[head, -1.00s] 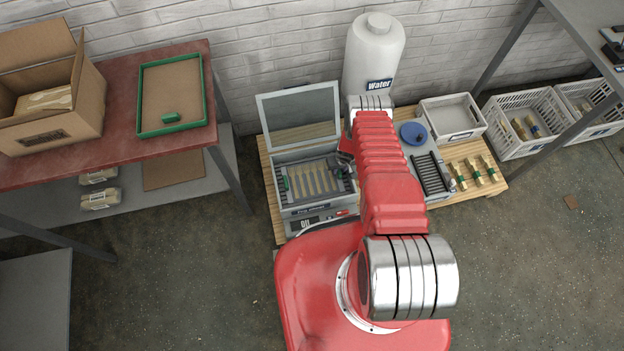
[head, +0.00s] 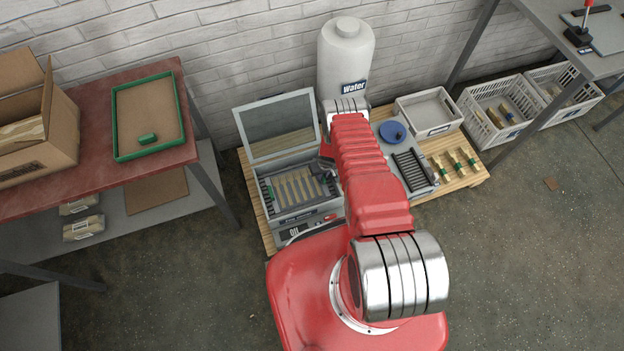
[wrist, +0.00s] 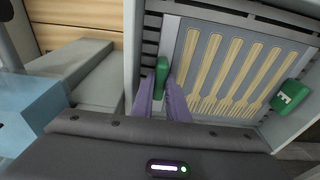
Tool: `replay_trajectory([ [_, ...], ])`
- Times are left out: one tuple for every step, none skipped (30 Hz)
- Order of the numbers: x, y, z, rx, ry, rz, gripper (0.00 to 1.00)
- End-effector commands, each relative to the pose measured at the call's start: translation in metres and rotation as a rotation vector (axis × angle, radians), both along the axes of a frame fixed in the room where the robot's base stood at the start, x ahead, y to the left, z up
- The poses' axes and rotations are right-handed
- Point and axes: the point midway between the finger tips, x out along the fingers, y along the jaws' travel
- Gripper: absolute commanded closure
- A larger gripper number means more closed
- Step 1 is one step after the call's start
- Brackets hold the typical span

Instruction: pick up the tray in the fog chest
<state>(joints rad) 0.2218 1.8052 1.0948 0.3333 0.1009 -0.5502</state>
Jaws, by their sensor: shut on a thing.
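The fog chest (head: 290,222) stands on a wooden pallet in the head view, its clear lid (head: 280,128) raised. Inside is the tray (head: 298,188) with several wooden forks lying side by side. In the wrist view the grey tray (wrist: 226,72) has a green handle at each end; the far handle (wrist: 284,96) on the right is free. The purple fingers of my gripper (wrist: 167,98) are shut on the left handle (wrist: 161,76). The tray appears to sit within the chest walls (wrist: 130,60). In the head view my arm hides most of my gripper.
The water tank (head: 346,62) stands behind the chest. Right of my arm are a slotted rack (head: 412,170), a grey bin (head: 430,112) and wooden pieces with bands. A red table (head: 100,190) at left holds a green-rimmed board (head: 150,105). Floor on the right is mostly clear.

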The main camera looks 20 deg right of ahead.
Motion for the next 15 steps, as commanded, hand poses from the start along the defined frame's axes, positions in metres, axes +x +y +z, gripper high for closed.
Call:
replay_trajectory([
  [0.001,0.0,0.002,0.0,-0.001,0.0,1.0],
  [0.001,0.0,0.003,0.0,-0.001,0.0,1.0],
  [0.001,0.0,0.004,0.0,-0.002,0.0,1.0],
  [0.001,0.0,0.006,0.0,-0.001,0.0,1.0],
  [0.001,0.0,0.007,0.0,-0.001,0.0,1.0],
  [0.001,0.0,0.01,0.0,-0.002,-0.001,1.0],
  [0.002,0.0,0.013,0.0,-0.002,-0.001,1.0],
  [0.002,0.0,0.016,0.0,-0.002,-0.001,1.0],
  [0.001,0.0,0.019,0.0,-0.002,-0.001,1.0],
  [0.002,0.0,0.023,0.0,-0.002,-0.001,1.0],
  [0.002,0.0,0.026,0.0,-0.002,-0.001,1.0],
  [0.002,0.0,0.031,0.0,-0.002,-0.001,1.0],
  [0.002,0.0,0.035,0.0,-0.002,-0.001,1.0],
  [0.002,0.0,0.04,0.0,-0.002,-0.002,1.0],
  [0.002,0.0,0.045,0.0,-0.001,-0.001,1.0],
])
